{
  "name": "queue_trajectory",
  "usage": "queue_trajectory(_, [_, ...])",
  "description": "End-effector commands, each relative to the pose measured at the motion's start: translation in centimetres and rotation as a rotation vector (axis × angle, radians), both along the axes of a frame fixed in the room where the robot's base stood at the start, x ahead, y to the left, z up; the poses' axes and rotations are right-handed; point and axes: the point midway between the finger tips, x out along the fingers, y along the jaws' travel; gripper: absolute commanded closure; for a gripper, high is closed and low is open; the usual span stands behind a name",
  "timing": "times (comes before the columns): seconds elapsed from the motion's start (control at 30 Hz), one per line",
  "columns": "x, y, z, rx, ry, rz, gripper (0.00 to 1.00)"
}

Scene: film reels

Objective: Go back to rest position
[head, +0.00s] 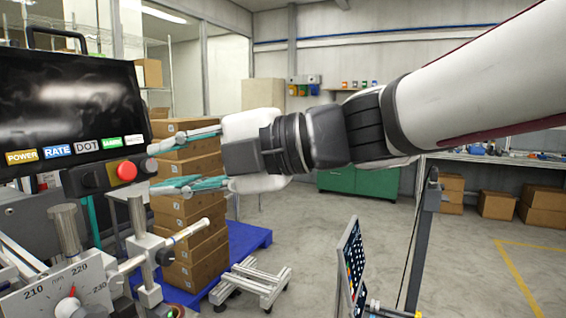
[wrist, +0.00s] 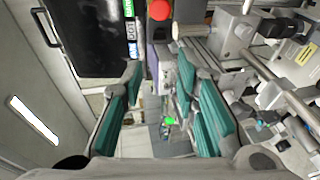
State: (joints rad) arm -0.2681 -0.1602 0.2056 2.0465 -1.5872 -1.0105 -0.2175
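My gripper (head: 186,162) is stretched out to the left in the head view, at the end of my white and black arm. Its teal-padded fingers are spread apart with nothing between them. In the wrist view my gripper (wrist: 158,95) also shows open and empty. The fingertips are close to a machine's control panel with a red button (head: 126,171); I cannot tell whether they touch it. The red button also shows in the wrist view (wrist: 159,10), just beyond the fingers.
A dark screen (head: 70,95) with labelled keys stands at the left. Metal rods and a dial gauge (head: 62,295) sit below it. Stacked cardboard boxes (head: 195,238) stand on a blue pallet (head: 250,240) behind my gripper. A thin post (head: 422,240) and tilted panel (head: 351,265) stand right.

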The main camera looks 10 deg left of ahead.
Motion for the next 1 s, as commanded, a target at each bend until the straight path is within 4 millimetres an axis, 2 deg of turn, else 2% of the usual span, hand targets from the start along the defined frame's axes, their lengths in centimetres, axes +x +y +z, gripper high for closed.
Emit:
queue_trajectory(0.3, [0.2,-0.2,0.1,0.004,0.001,-0.014,0.72])
queue_trajectory(0.37, [0.9,-0.6,0.5,0.014,0.006,-0.056,0.72])
queue_trajectory(0.47, [3.5,-2.3,1.7,0.058,0.031,-0.215,0.72])
queue_trajectory(0.57, [7.2,-6.3,3.1,0.128,0.09,-0.473,0.72])
queue_trajectory(0.63, [9.7,-10.4,3.6,0.185,0.153,-0.681,0.72])
queue_trajectory(0.73, [11.9,-17.0,3.3,0.261,0.267,-0.965,0.72])
queue_trajectory(0.87, [11.9,-25.6,1.0,0.347,0.449,-1.303,0.72])
queue_trajectory(0.9, [11.4,-28.1,-0.1,0.371,0.515,-1.4,0.72])
queue_trajectory(1.0, [8.8,-33.6,-3.5,0.425,0.699,-1.627,0.72])
